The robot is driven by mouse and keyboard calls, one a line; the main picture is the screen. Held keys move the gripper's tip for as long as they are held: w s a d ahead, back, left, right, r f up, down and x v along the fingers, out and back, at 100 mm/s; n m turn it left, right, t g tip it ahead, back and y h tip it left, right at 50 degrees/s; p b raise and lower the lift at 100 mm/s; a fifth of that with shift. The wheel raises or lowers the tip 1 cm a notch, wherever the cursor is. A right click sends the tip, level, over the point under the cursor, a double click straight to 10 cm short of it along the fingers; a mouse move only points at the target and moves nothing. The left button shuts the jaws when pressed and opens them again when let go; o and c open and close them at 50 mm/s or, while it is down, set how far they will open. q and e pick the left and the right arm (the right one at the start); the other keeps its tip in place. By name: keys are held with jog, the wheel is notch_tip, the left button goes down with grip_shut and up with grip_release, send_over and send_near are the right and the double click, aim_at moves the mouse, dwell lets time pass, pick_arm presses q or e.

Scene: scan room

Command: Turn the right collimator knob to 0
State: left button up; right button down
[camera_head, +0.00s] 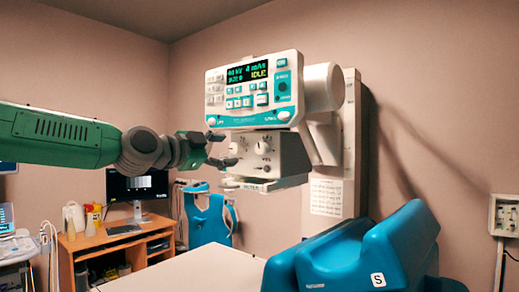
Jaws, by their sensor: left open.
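The grey collimator box (289,155) hangs under the white X-ray head. Its front face carries a right collimator knob (263,149) and a left knob (238,149), both small and pale. The dial marks are too small to read. My left gripper (225,149) comes in from the left with its fingers apart, one above the other. It is empty and lies in the picture at the left edge of the collimator box, closer to the left knob than to the right one. I cannot tell whether it touches the box. My right gripper is out of view.
The control panel (243,108) above the collimator shows IDLE. A pale table top (190,275) and a blue padded support (380,250) lie below. A wooden desk (105,240) with a monitor (137,185) stands behind at left. Open space lies right of the column.

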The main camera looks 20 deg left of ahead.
aim_at(259, 149)
pick_arm(q)
jog(key=p+x, duration=0.4)
jog(key=x, duration=0.9)
jog(key=shift+w+d, duration=0.2)
jog(key=shift+w, duration=0.1)
jog(key=c, duration=1.2)
